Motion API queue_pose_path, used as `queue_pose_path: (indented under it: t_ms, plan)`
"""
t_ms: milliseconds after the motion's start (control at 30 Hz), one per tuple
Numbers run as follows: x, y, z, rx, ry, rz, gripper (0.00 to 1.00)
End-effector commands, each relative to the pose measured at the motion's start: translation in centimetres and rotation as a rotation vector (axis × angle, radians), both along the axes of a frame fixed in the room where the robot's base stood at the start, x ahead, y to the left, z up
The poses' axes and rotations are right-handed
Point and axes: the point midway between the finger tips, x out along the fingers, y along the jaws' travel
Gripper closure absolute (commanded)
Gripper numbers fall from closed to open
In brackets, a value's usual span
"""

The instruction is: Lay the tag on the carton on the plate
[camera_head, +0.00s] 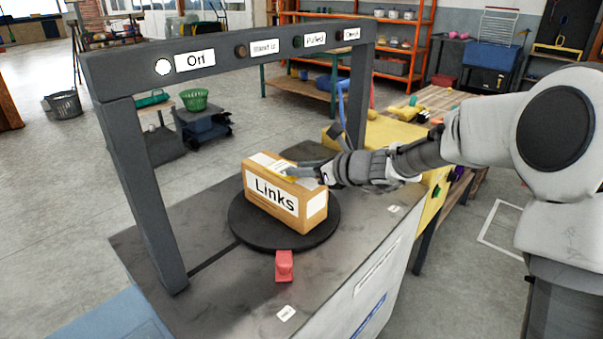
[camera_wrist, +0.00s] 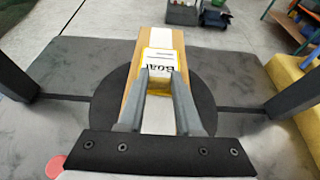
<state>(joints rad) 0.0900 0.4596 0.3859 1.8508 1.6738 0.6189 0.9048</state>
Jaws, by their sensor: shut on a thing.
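A brown carton (camera_head: 287,195) with a white label reading "Links" stands on a round black plate (camera_head: 243,230). In the wrist view the carton (camera_wrist: 132,98) runs away from me with a white strip along its top. My gripper (camera_head: 301,174) comes in from the right, just over the carton's top. Its fingers (camera_wrist: 162,76) are shut on a yellow-edged white tag (camera_wrist: 162,61) whose text looks like "Boat". The tag is over the carton's top face; I cannot tell whether it touches.
A red block (camera_head: 284,265) stands in front of the plate. A yellow box (camera_head: 385,135) is to the right. The table's left part is clear.

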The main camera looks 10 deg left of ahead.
Motion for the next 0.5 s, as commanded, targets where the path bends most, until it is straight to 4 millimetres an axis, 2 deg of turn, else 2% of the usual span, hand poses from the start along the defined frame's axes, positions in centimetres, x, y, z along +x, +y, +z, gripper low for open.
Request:
queue_pose_path:
  t_ms: [267, 300, 433, 500]
  plan:
    - [0.00, -0.02, -0.24, 0.000, 0.000, 0.000, 1.00]
    - [0.00, -0.02, -0.06, 0.000, 0.000, 0.000, 0.59]
    - [0.00, -0.02, -0.06, 0.000, 0.000, 0.000, 0.36]
    - [0.00, -0.01, -0.05, 0.000, 0.000, 0.000, 0.36]
